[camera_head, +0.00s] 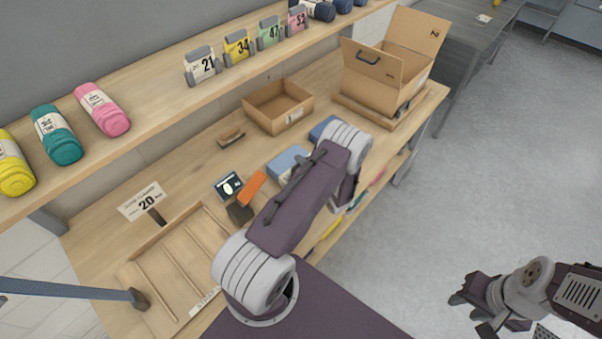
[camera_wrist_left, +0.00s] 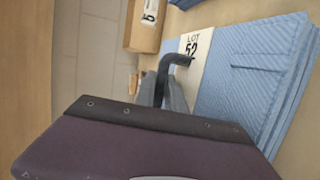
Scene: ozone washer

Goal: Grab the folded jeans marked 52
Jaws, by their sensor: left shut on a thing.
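The folded jeans (camera_wrist_left: 245,75) lie as a blue stack in the left wrist view, with a pale band reading LOT 52 (camera_wrist_left: 192,45) at their left end. My left gripper (camera_wrist_left: 172,85) is at that end, its dark fingers close together and shut on the jeans by the band. In the head view my left forearm hides this gripper. Blue folded denim (camera_head: 286,161) shows beside the arm, and another blue piece (camera_head: 324,128) lies farther back; I cannot read their labels there. My right gripper (camera_head: 474,308) is open and empty over the floor at the lower right.
A shallow cardboard box (camera_head: 277,106) and a large open carton (camera_head: 388,65) stand on the bench. The shelf above holds numbered cards, including a pink 52 card (camera_head: 297,20), and rolled towels (camera_head: 102,109). A wooden tray (camera_head: 176,262) lies at the left.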

